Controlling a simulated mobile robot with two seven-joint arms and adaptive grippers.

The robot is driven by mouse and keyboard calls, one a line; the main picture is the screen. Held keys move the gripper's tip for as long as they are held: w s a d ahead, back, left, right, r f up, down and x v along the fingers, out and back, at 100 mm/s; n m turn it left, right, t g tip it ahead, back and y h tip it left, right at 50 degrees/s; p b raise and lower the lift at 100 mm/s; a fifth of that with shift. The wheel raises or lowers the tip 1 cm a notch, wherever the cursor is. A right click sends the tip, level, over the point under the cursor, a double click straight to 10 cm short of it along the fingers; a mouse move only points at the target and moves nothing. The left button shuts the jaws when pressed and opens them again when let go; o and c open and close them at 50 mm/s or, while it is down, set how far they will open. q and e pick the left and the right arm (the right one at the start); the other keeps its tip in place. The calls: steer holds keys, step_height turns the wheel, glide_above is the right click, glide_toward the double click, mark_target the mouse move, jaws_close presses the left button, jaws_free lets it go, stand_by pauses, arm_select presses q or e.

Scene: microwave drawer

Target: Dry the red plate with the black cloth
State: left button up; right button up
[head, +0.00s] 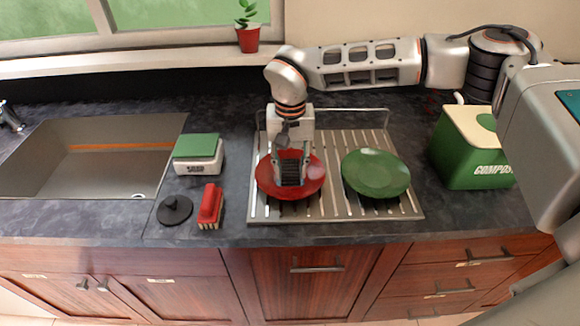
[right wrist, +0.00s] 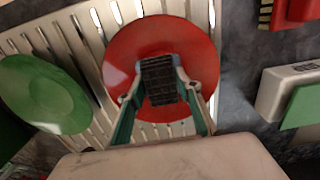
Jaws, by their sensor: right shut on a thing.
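The red plate (head: 312,184) lies on the left half of the metal drying rack (head: 336,205). My right gripper (head: 290,178) is over the plate, pointing down, and is shut on the black cloth (head: 290,171). In the right wrist view the black cloth (right wrist: 159,80) sits between the fingertips in front of the middle of the red plate (right wrist: 120,55). The cloth seems to be at or just above the plate; I cannot tell if they touch. My left gripper does not show.
A green plate (head: 376,172) lies on the rack's right half. A green compost bin (head: 455,155) stands to the right. To the left are a white soap box with a green top (head: 198,152), a red brush (head: 210,205), a black stopper (head: 174,210) and the sink (head: 95,160).

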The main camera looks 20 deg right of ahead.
steer(key=shift+w+a, duration=0.15)
steer(key=shift+a, duration=0.45)
steer(key=shift+s+d, duration=0.2)
steer(key=shift+d, duration=0.55)
steer(key=shift+w+a, duration=0.2)
steer(key=shift+a, duration=0.55)
steer(key=shift+d, duration=0.15)
steer(key=shift+s+d+r, duration=0.1)
steer(key=shift+s+d, duration=0.1)
steer(key=shift+d, duration=0.4)
steer(key=shift+w+a, duration=0.2)
steer(key=shift+a, duration=0.55)
steer(key=shift+s+d, duration=0.2)
steer(key=shift+d, duration=0.55)
